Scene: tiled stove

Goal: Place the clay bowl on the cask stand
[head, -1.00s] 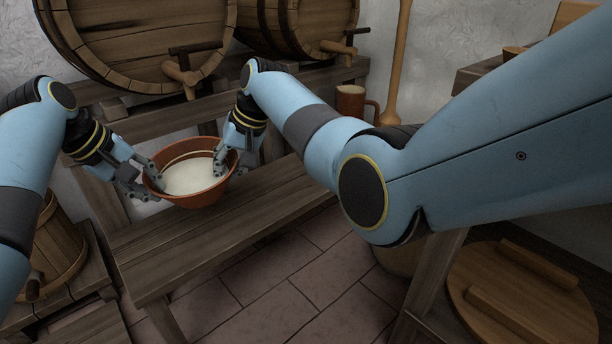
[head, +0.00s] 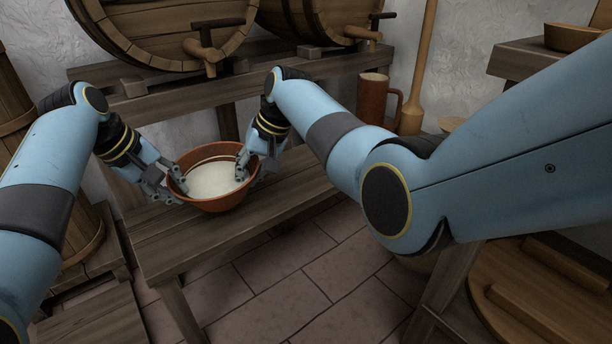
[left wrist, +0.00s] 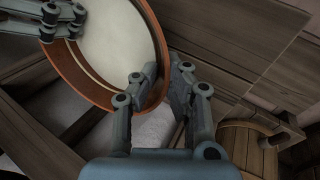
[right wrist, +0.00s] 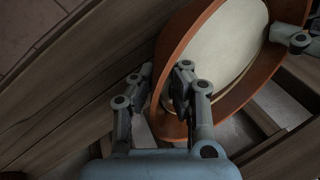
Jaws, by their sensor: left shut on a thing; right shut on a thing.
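The clay bowl (head: 214,204) is reddish brown and holds a pale, milky content (head: 212,179). It is over the lower plank shelf of the wooden cask stand (head: 250,232); I cannot tell whether it touches the planks. My left gripper (head: 172,190) is shut on the bowl's left rim, and the left wrist view shows its fingers (left wrist: 165,88) on either side of the wall. My right gripper (head: 245,170) is shut on the right rim. The right wrist view shows that grip (right wrist: 165,85) on the bowl wall (right wrist: 262,88).
Two casks (head: 160,30) (head: 330,18) with wooden taps lie on the stand's upper level. A mug (head: 372,100) stands to the right of the bowl. A wooden tub (head: 85,232) is at the left. The lower planks in front of the bowl are clear.

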